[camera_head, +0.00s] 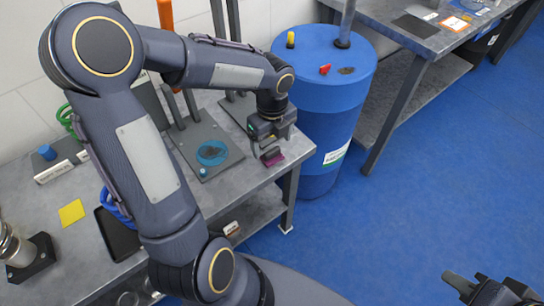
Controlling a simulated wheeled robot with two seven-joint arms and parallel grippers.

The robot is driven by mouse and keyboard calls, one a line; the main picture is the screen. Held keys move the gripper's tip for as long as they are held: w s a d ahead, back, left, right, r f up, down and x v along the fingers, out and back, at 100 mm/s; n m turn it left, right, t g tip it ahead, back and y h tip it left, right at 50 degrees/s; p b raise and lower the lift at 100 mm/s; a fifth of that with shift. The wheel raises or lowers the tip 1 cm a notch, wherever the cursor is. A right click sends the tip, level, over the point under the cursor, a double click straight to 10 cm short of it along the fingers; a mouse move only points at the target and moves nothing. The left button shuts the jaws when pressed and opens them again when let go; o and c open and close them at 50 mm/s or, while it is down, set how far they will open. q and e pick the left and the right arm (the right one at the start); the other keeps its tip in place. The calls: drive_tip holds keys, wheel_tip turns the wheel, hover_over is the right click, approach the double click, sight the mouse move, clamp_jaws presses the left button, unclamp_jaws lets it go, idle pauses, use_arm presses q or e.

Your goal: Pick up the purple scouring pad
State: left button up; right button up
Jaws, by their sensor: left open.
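The purple scouring pad (272,157) is a small dark purple block near the right end of the grey workbench. My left gripper (265,151) reaches down at the pad with its fingers open, close above or around it. I cannot tell whether a finger touches the pad. The gripper hides part of the bench behind it. My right gripper (462,285) shows at the bottom right corner, over the blue floor and away from the bench. Whether its fingers are apart is unclear.
A grey plate with a blue ring (212,153) lies left of the pad. A blue drum (318,110) stands just right of the bench end. A yellow square (72,213) and a black tray (118,235) are at the left. The blue floor is clear at right.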

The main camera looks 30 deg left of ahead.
sight(272, 150)
use_arm(q)
wheel_tip(272, 150, down, 5)
drive_tip(key=shift+r+b, duration=0.15)
drive_tip(key=shift+b, duration=0.3)
drive_tip(key=c, duration=1.1)
drive_tip(key=shift+r, duration=0.1)
